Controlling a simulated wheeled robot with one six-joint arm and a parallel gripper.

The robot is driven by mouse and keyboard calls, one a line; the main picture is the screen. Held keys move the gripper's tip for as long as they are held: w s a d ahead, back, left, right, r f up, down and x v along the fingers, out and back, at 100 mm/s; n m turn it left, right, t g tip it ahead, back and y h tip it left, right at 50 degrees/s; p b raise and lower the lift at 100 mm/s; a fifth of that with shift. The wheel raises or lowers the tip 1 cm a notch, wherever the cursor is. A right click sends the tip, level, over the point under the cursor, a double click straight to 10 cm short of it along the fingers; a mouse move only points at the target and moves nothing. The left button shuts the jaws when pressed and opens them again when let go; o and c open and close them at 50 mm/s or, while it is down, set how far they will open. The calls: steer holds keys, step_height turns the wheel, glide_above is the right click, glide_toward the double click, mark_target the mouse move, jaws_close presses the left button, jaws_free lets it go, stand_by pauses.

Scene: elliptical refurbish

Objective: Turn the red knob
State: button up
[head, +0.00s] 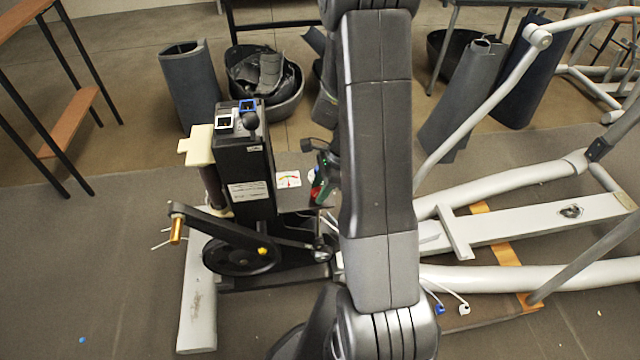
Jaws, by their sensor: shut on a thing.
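The red knob (316,193) is a small patch of red beside the dark upright unit of the elliptical machine, just right of a white dial card with a coloured gauge (288,179). My gripper (323,170) is at the knob, shut on it. Only a dark part of the gripper shows, with some green near it. My large grey arm stands in front and hides the rest of the gripper and the area right of the knob. The exact contact of the fingers is too small to see.
The elliptical's black housing (244,165) stands left of the knob, with a crank arm (240,228) below it. White frame rails (530,230) lie to the right. A black tub (268,100) and grey rolled sheets (190,85) stand behind. The floor at left is mostly clear.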

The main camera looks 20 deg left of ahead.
steer(key=shift+m, duration=0.6)
steer(key=o, duration=1)
steer(key=shift+r, duration=0.1)
steer(key=v, duration=0.4)
steer(key=p+v, duration=0.1)
steer(key=v, duration=0.4)
steer(key=p+v, duration=0.1)
steer(key=v, duration=0.3)
steer(key=shift+s+d+r, duration=0.1)
steer(key=shift+d+r, duration=0.15)
steer(key=shift+d, duration=0.1)
steer(key=b+x, duration=0.1)
steer(key=x, duration=1.3)
steer(key=shift+a+b, duration=0.2)
steer(key=shift+b, duration=0.15)
steer(key=shift+r, duration=0.1)
steer(key=shift+w+r, duration=0.15)
steer(key=shift+w, duration=0.05)
